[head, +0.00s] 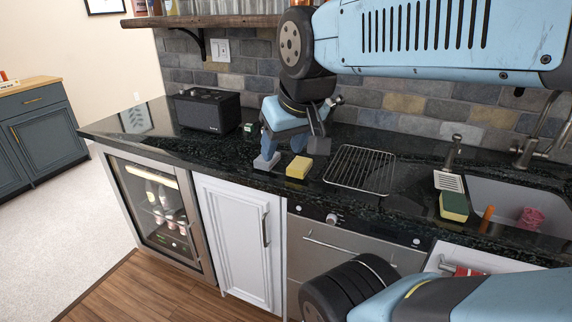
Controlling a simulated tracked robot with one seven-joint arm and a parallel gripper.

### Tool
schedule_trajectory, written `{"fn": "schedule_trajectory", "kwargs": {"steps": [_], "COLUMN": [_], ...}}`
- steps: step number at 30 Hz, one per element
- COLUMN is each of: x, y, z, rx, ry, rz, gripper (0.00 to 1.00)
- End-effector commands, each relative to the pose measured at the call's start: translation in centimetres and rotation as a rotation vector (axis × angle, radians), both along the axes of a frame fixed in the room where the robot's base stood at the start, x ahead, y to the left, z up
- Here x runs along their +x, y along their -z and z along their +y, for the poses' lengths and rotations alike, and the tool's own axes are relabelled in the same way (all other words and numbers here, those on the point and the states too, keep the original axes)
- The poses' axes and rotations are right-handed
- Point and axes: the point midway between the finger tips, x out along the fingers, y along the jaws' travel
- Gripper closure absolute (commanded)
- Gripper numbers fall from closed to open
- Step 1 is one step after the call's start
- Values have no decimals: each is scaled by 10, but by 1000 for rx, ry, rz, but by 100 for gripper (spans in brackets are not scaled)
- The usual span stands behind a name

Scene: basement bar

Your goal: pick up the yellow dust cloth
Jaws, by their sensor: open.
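A small yellow block-like piece (298,168), which looks like the yellow dust cloth, lies on the dark stone counter (240,160) near its front edge. My gripper (293,153) is open, with its fingers pointing down. One finger is to the left of the yellow cloth and the other is just behind it to the right. The cloth looks free of the fingers. I cannot tell how high the fingertips are above the counter.
A wire rack (360,169) lies right of the cloth. A yellow and green sponge (454,206) is by the sink (510,190). A black speaker (207,110) and a small green box (250,128) stand to the left. The tiled wall (395,103) is behind.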

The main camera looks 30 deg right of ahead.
Motion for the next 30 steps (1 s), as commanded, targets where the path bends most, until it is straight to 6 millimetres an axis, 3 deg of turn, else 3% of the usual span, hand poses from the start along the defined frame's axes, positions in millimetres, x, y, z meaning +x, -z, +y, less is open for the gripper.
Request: {"fn": "schedule_trajectory", "kwargs": {"steps": [5,13,21,30], "x": [21,82,143,200], "y": [2,15,41,82], "z": [-12,-41,-77,-119], "rx": [-127,-469,-735,-910], "ry": [-135,-603,-1146,-1750], "rz": [31,157,314,444], "gripper": [29,4,4,4]}}
